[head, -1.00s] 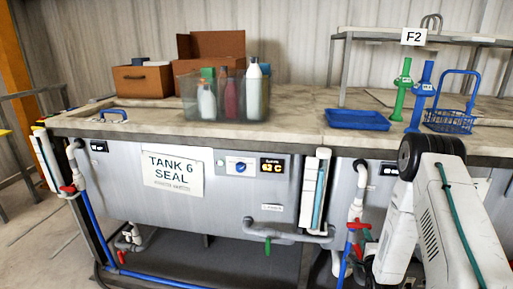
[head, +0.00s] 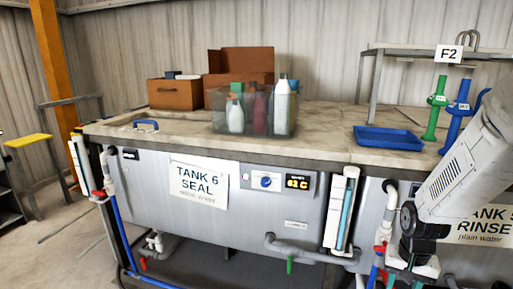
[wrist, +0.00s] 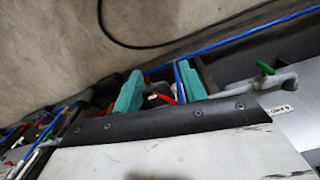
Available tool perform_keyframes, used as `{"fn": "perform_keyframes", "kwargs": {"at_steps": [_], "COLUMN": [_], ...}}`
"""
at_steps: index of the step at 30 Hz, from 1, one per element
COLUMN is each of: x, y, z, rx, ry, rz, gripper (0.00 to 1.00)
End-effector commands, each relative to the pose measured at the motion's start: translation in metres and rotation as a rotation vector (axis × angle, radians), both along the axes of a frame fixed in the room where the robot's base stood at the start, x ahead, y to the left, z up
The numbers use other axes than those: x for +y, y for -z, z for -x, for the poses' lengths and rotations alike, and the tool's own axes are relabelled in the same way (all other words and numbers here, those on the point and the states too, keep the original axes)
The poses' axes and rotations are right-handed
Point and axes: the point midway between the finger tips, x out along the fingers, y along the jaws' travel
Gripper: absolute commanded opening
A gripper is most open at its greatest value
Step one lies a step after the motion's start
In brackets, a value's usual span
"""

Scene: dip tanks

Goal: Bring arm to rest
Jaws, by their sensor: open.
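My arm comes in from the right edge of the head view and bends downward in front of the tanks. My gripper (wrist: 161,90) shows in the wrist view as two teal fingers standing apart. Nothing is held between them. Behind the fingers are blue and red pipework and the pale floor. Whether the fingers touch any pipe cannot be told.
The tank 6 seal front (head: 240,225) fills the middle, with grey pipes and a green-handled valve (head: 290,265) below. On the worktop (head: 330,135) stand a clear bin (head: 225,122) of bottles, a blue tray (head: 388,139) and a brown box (head: 175,94). Open floor lies at left.

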Motion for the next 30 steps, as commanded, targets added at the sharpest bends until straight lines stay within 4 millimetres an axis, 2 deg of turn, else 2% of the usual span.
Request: {"fn": "perform_keyframes", "kwargs": {"at_steps": [1, 6, 12, 15, 18, 21, 27, 30], "x": [0.009, 0.036, 0.063, 0.074, 0.083, 0.089, 0.096, 0.097], "y": [-0.023, -0.085, -0.145, -0.169, -0.188, -0.203, -0.223, -0.226], "z": [0.012, 0.063, 0.121, 0.148, 0.168, 0.178, 0.186, 0.188], "rx": [0.018, 0.101, 0.138, 0.122, 0.075, -0.005, -0.115, -0.133], "ry": [-0.046, -0.191, -0.329, -0.381, -0.414, -0.439, -0.473, -0.481], "rz": [-0.005, -0.034, -0.057, -0.056, -0.044, -0.023, 0.006, 0.01], "gripper": [0.42, 0.42, 0.42, 0.42, 0.42, 0.42, 0.42, 0.42]}}
